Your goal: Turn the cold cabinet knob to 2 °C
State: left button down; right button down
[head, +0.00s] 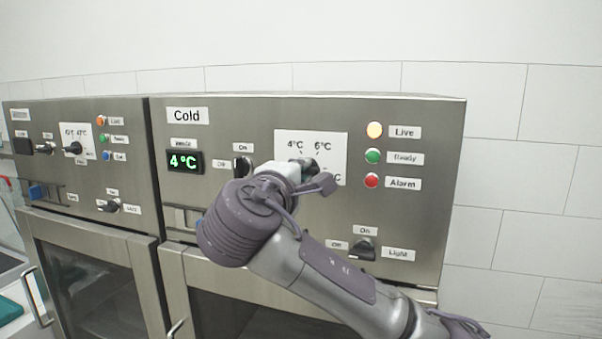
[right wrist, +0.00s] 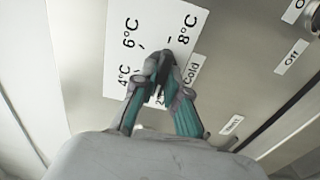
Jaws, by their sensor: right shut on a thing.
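The cold cabinet (head: 230,112) is a steel unit with a "Cold" label, and its green display (head: 185,161) reads 4 °C. A white dial plate (head: 337,145) shows 4 °C and 6 °C marks; the rest is partly hidden by my right arm. In the right wrist view the plate (right wrist: 117,52) shows 4, 6 and 8 °C marks. My right gripper (right wrist: 160,68) is shut on the dark temperature knob at the plate. The fingers hide most of the knob, so I cannot tell where it points. My left gripper is not in view.
A dark On/Off switch (head: 243,167) sits left of the dial. Orange, green and red lamps (head: 373,156) stand right of it, with a Light switch (head: 364,249) below. Another cabinet with knobs (head: 85,180) adjoins on the left. White tiled wall lies behind.

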jog(key=shift+f, duration=0.1)
dwell(0.4)
jog(key=c, duration=1.2)
grip_release()
jog(key=v, duration=1.2)
